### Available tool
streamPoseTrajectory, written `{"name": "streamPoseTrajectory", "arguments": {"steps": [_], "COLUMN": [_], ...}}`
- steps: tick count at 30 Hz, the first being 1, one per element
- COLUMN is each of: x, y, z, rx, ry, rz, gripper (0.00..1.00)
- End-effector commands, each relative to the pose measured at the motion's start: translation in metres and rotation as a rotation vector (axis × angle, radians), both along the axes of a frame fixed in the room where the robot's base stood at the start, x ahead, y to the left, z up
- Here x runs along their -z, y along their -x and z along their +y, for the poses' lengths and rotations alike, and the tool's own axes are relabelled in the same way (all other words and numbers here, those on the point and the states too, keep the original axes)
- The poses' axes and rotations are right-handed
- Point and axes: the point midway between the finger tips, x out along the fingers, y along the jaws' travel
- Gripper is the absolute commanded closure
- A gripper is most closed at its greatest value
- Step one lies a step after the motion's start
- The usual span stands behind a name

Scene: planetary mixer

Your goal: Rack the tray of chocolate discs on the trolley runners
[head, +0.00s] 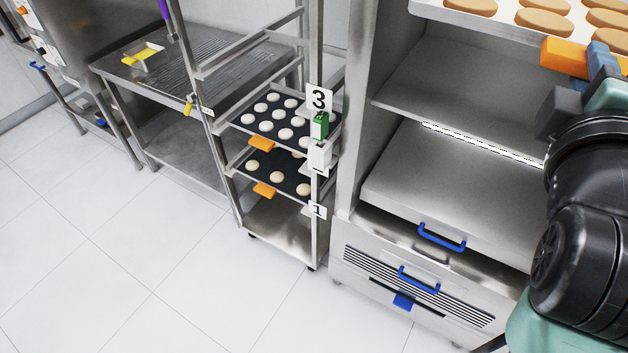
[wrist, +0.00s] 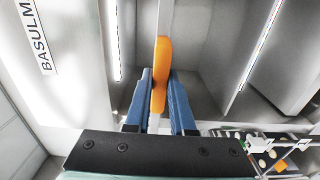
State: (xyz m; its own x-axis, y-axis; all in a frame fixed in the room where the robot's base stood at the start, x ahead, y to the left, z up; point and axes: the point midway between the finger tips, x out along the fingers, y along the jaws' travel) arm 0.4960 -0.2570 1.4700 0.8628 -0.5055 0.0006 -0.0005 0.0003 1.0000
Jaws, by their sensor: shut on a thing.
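A pale tray (head: 510,22) of tan-brown discs is at the top right of the head view, cut off by the frame edge. My gripper (head: 596,62) is shut on its orange handle (head: 562,56). In the wrist view the blue fingers of my gripper (wrist: 160,78) close on the orange handle (wrist: 161,62), and the tray shows only as a thin pale edge. The trolley (head: 322,200) stands left of the cabinet, with number tags 3 and 1 on its post. Its upper runners (head: 250,52) are bare. I see no dark chocolate discs.
The trolley carries a tray of white discs (head: 270,119) above a tray of cream discs (head: 276,173), both with orange handles. An open steel cabinet (head: 430,75) with blue drawer handles stands right of it. A steel table (head: 190,65) stands left. The floor in front is clear.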

Motion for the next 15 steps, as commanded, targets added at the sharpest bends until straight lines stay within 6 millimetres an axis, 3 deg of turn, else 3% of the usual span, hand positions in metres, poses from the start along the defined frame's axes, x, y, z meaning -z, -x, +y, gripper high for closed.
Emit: {"name": "streamPoseTrajectory", "arguments": {"steps": [15], "x": [-0.001], "y": [0.036], "z": [0.021], "rx": [0.000], "ry": [0.002], "rz": [-0.003], "gripper": [1.00]}}
